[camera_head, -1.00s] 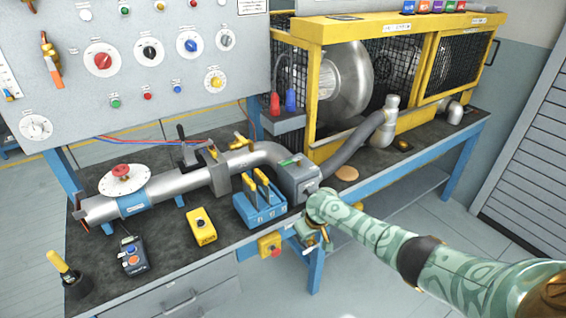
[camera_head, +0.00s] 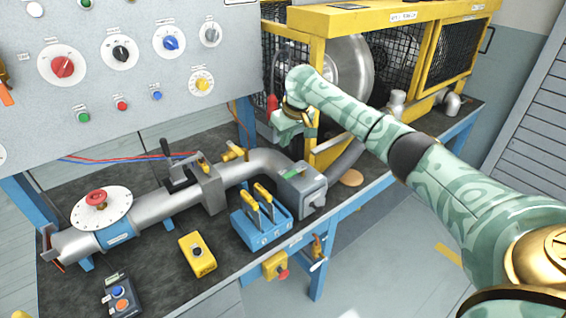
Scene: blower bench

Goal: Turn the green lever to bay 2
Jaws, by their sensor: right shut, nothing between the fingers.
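The green lever (camera_head: 290,173) is a small green bar on top of a grey box (camera_head: 303,190) at the right end of the silver pipe. It lies flat across the box top; bay labels are too small to read. My right gripper (camera_head: 285,140) is above and behind the lever in the picture, apart from it. Its fingers point down and are shut with nothing between them. The gripper hides part of the red and blue bottles' place by the yellow cage. My left gripper is not in view.
A blue block with two yellow levers (camera_head: 262,229) stands just left of the grey box. A yellow-framed blower cage (camera_head: 330,60) is behind. A yellow button box (camera_head: 197,254) sits on the bench. A grey hose (camera_head: 346,158) runs right from the box.

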